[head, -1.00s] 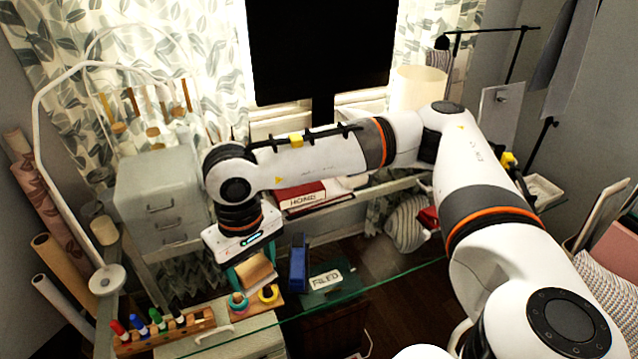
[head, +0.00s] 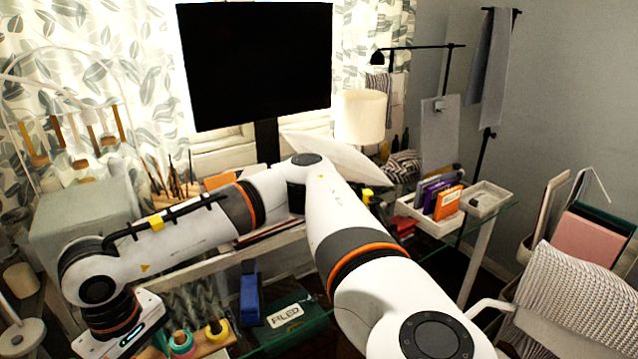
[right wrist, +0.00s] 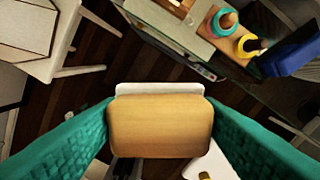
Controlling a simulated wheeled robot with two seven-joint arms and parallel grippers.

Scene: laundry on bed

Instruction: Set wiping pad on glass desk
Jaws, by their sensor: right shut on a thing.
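The wiping pad (right wrist: 161,126), a wooden block with a white edge along its far side, sits between the green fingers of my right gripper (right wrist: 162,122) in the right wrist view. The gripper is shut on it. In the head view my right gripper's body shows at the lower left; its fingers and the pad are cut off by the bottom edge. The glass desk (head: 497,222) shows as a green-edged pane, partly hidden behind my right arm. In the right wrist view the pad is over dark floor, with the desk edge beyond it. My left gripper is out of view.
Tape rolls on a wooden holder (head: 205,340), a blue stapler-like object (head: 250,293) and a green FILED box (head: 290,318) stand near my right gripper. A monitor (head: 258,68) and a lamp (head: 360,117) stand behind. Trays (head: 488,200) and a chair (head: 570,310) are at right.

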